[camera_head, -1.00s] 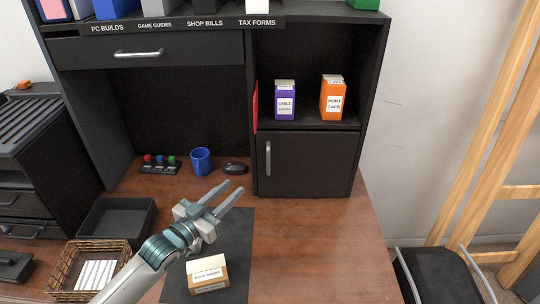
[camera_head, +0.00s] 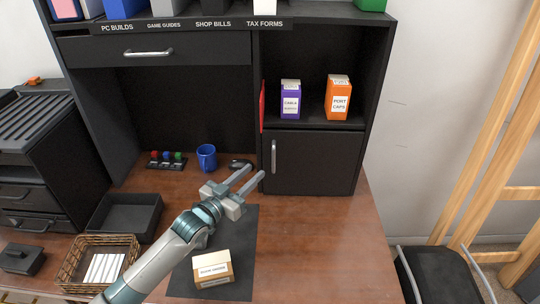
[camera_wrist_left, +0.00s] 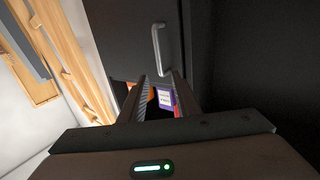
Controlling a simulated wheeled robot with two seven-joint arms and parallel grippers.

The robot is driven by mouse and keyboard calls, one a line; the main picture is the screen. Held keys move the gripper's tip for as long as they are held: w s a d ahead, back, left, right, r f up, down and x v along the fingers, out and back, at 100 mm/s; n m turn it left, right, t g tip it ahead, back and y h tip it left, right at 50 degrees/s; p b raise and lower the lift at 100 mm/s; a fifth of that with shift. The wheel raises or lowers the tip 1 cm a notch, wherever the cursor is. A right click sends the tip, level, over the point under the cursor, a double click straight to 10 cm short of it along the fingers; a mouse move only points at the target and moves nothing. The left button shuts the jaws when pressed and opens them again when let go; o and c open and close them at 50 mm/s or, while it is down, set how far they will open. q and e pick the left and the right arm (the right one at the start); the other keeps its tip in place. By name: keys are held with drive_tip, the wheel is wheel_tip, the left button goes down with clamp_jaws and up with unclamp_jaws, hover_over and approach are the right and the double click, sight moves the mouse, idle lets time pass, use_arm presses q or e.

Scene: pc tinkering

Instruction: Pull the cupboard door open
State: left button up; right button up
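The black cupboard door (camera_head: 314,163) is closed at the lower right of the desk hutch. Its upright silver handle (camera_head: 273,157) is near the door's left edge. My left gripper (camera_head: 254,174) is open and empty, just left of the handle and apart from it. In the left wrist view the handle (camera_wrist_left: 158,48) shows beyond the fingers of my left gripper (camera_wrist_left: 158,78), not between them. My right gripper is not in view.
A purple box (camera_head: 290,99) and an orange box (camera_head: 338,98) stand on the shelf above the door. A mouse (camera_head: 240,164) and blue mug (camera_head: 206,157) are left of the gripper. A cardboard box (camera_head: 212,269) stands on the dark mat. The desk right of the mat is clear.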

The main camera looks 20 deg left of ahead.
sight(273, 155)
use_arm(q)
drive_tip(key=p+x, duration=0.2)
drive_tip(key=x, duration=0.7)
drive_tip(key=shift+w+d, duration=0.1)
drive_tip(key=shift+w, duration=0.35)
drive_tip(key=shift+c, duration=0.2)
clamp_jaws()
